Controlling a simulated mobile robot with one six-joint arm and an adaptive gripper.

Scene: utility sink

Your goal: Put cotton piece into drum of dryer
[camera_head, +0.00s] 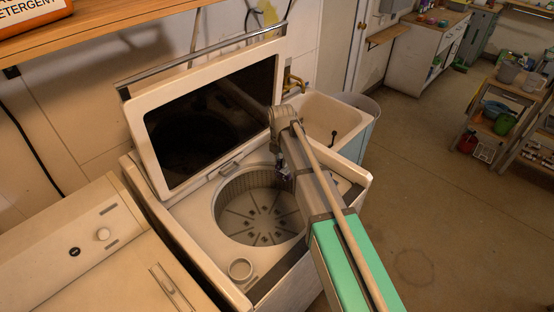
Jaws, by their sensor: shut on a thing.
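A white top-loading machine (185,225) stands in the middle with its dark-windowed lid (215,115) raised. Its round grey drum (255,215) is open at the top, and I see no cloth on the part of its floor that shows. My arm reaches in from the lower right. My gripper (285,173) is small and dark, above the right rear part of the drum opening, partly hidden by my arm. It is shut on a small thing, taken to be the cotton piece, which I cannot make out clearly.
A second white appliance (90,255) with a knob stands at the left front. A wooden shelf (120,35) with a detergent box (30,12) hangs above. A utility sink (330,118) stands behind my arm.

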